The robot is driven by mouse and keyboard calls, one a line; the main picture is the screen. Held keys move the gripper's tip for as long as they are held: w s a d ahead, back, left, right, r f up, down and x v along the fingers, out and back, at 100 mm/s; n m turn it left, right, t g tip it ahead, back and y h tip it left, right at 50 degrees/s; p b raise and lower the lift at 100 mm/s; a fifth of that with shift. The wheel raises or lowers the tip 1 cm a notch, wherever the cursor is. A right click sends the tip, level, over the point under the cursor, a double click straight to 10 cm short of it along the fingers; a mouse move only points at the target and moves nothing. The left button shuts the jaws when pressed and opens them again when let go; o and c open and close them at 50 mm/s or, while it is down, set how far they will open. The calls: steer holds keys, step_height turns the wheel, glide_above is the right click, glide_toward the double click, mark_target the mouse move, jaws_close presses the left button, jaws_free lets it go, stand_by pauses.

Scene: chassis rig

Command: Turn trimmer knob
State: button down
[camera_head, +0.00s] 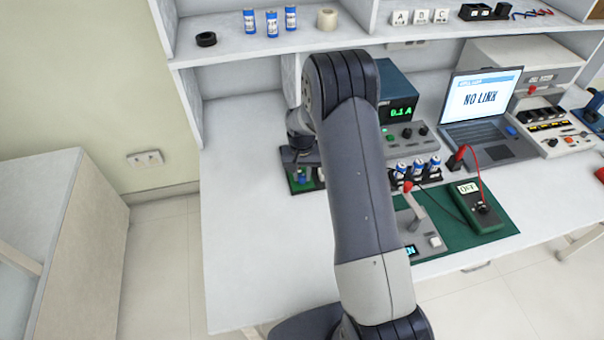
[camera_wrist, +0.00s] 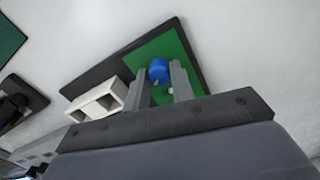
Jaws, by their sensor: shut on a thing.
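The blue trimmer knob (camera_wrist: 159,70) sits on a green board in the wrist view. The green board (camera_wrist: 183,52) lies on a dark base (camera_wrist: 120,62). My gripper (camera_wrist: 161,76) points at the board, with one grey finger on each side of the knob, and is shut on it. In the head view my gripper (camera_head: 303,160) is over the board (camera_head: 300,186) at the left of the bench, and my arm hides part of it. The knob's turn angle cannot be read.
A white open block (camera_wrist: 98,99) stands on the base beside my gripper. A power supply (camera_head: 402,110) showing 0.1 A, a laptop (camera_head: 483,100) reading NO LINK and a meter (camera_head: 475,206) stand to the right. The bench (camera_head: 240,220) is clear at the left.

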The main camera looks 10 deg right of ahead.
mark_target(302, 176)
steer(key=shift+f+n+b, duration=0.2)
steer(key=shift+n+b, duration=0.15)
steer(key=shift+n, duration=0.05)
steer(key=shift+r+n+b, duration=0.2)
steer(key=shift+n+b, duration=0.15)
steer(key=shift+n, duration=0.25)
steer(key=c, duration=1.2)
jaws_free()
step_height(302, 176, up, 11)
steer(key=shift+b, duration=0.45)
steer(key=shift+f, duration=0.2)
